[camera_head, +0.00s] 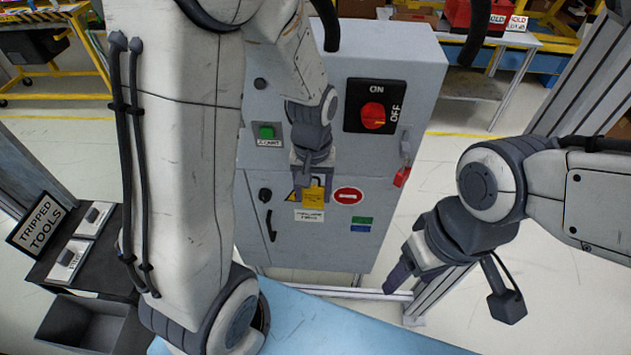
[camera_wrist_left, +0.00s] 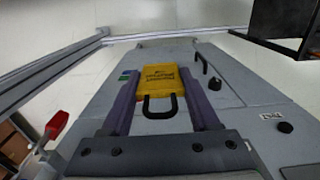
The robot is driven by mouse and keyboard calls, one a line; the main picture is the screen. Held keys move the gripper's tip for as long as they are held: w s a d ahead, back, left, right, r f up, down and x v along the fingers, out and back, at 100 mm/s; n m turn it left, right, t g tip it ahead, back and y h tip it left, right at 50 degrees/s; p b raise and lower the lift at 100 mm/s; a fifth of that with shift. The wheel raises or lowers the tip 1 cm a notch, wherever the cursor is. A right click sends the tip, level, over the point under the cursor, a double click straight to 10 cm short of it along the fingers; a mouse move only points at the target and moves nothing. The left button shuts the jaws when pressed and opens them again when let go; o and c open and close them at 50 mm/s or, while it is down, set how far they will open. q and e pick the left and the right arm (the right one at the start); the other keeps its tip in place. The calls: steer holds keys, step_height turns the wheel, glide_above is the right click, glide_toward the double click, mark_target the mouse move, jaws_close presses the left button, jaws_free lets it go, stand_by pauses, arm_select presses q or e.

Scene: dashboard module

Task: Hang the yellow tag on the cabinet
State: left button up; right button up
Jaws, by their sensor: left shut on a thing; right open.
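The yellow tag (camera_head: 313,195) is in front of the lower part of the grey cabinet (camera_head: 225,190) in the head view. My left gripper (camera_head: 314,178) is shut on it. In the left wrist view the tag (camera_wrist_left: 157,83) sits between the two purple fingers of the left gripper (camera_wrist_left: 160,88), its black loop towards the wrist. I cannot tell whether the tag touches the cabinet. My right gripper (camera_head: 404,276) is open and empty, low to the right of the cabinet.
A black "TRIPPED TOOLS" sign (camera_head: 41,224) and a grey bin (camera_head: 85,322) are at lower left.

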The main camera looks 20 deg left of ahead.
arm_select(q)
steer(key=shift+w+a+f, duration=0.15)
steer(key=shift+w+a, duration=0.25)
steer(key=shift+w, duration=0.35)
steer(key=w+a+f, duration=0.1)
steer(key=w+a, duration=0.1)
steer(key=w, duration=0.5)
steer(key=shift+w+f, duration=0.2)
steer(key=shift+w, duration=0.05)
steer(key=shift+a, duration=0.1)
stand_by(0.6)
steer(key=o, duration=1.4)
